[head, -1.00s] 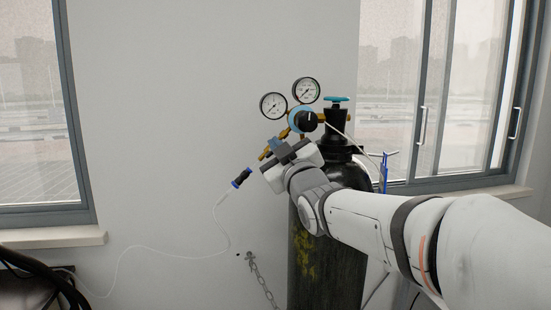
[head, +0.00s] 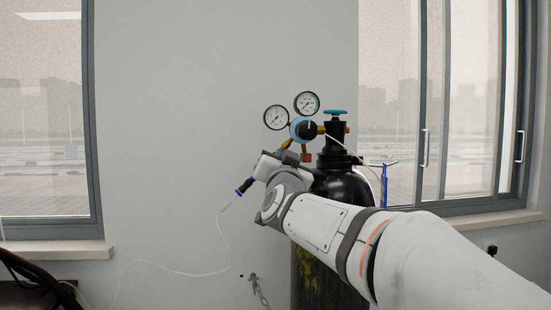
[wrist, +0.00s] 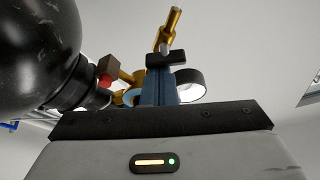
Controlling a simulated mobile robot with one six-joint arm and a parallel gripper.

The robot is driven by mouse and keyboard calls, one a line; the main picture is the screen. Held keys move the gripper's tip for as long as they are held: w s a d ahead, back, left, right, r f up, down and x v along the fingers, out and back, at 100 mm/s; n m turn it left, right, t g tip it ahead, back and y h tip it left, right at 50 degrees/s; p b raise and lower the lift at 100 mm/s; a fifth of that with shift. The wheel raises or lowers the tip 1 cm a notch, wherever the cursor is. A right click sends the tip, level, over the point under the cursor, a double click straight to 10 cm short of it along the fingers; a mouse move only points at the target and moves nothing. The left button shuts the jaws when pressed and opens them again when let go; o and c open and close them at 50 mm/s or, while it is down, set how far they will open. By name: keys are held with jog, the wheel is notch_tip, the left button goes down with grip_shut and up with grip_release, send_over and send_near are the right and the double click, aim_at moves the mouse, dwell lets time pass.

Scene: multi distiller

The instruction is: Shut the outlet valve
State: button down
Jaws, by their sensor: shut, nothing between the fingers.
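A gas regulator with a blue ring and black knob (head: 307,131) sits on the black cylinder (head: 345,187). A brass outlet fitting (head: 287,144) slants down from its left side. In the wrist view a brass stem (wrist: 171,27) rises just beyond my gripper (wrist: 162,62), whose blue-grey fingers are together with nothing between them. A dark bar crosses in front of the stem's base; I cannot tell whether it belongs to the valve or the fingertips. A red-brown block (head: 308,158) is right of my gripper, partly hidden by my wrist. I cannot clearly pick out the outlet valve handle.
Two round gauges (head: 276,117) top the regulator, and a turquoise handwheel (head: 336,112) tops the cylinder. A wall chain (head: 257,287) hangs below. The wall above is clear.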

jog(key=m, duration=0.1)
jog(key=m+h, duration=0.1)
jog(key=m, duration=0.1)
jog(key=m+p, duration=0.1)
jog(key=shift+d+f+g+h, duration=0.25)
jog(key=shift+f+g+h, duration=0.1)
jog(key=shift+g+h, duration=0.05)
dwell(0.5)
